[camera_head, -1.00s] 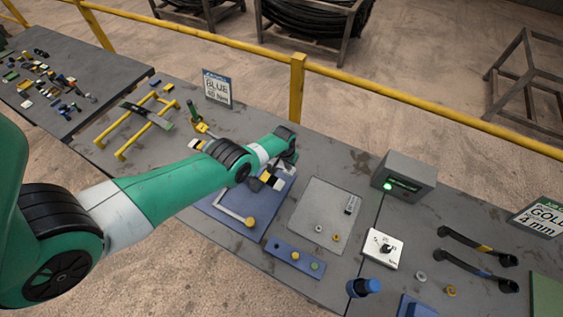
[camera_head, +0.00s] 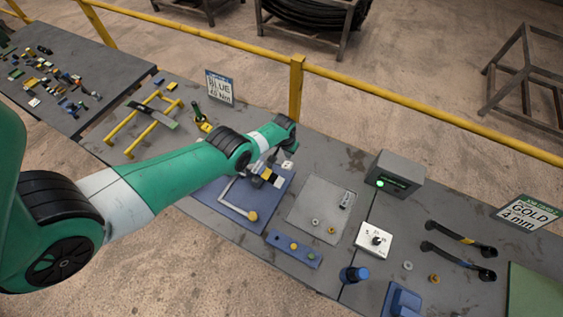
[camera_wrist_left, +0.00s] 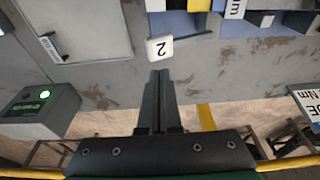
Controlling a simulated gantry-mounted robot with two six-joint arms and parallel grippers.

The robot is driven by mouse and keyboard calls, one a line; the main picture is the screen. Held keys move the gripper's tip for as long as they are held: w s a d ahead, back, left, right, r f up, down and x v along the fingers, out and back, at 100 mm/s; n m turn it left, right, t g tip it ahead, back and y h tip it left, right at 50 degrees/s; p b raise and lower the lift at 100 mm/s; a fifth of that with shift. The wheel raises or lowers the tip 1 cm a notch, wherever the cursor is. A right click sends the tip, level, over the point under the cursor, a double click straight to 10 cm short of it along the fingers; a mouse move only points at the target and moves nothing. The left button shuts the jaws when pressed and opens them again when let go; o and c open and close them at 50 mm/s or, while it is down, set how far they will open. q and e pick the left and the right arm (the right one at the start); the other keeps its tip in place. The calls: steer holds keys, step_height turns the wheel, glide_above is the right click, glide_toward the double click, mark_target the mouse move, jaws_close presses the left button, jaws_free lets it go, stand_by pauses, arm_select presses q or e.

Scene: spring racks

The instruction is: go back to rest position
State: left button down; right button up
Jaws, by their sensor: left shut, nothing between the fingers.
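My left arm reaches in from the left in the head view, its wrist above the far edge of the blue board (camera_head: 225,196). My left gripper shows best in the left wrist view (camera_wrist_left: 160,76), with its two fingers together and nothing between them. A white block marked 2 (camera_wrist_left: 160,48) lies just beyond the fingertips in that view, apart from them as far as I can tell. The block also shows beside the board in the head view (camera_head: 287,165). My wrist partly hides the fingers there. My right gripper is not in view.
A grey box with a green light (camera_head: 397,172), a white dial box (camera_head: 374,240) and a grey plate (camera_head: 318,208) stand right of the arm. Yellow handles (camera_head: 140,122) and a BLUE sign (camera_head: 219,86) are to the left and behind. A yellow rail (camera_head: 420,107) runs behind the table.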

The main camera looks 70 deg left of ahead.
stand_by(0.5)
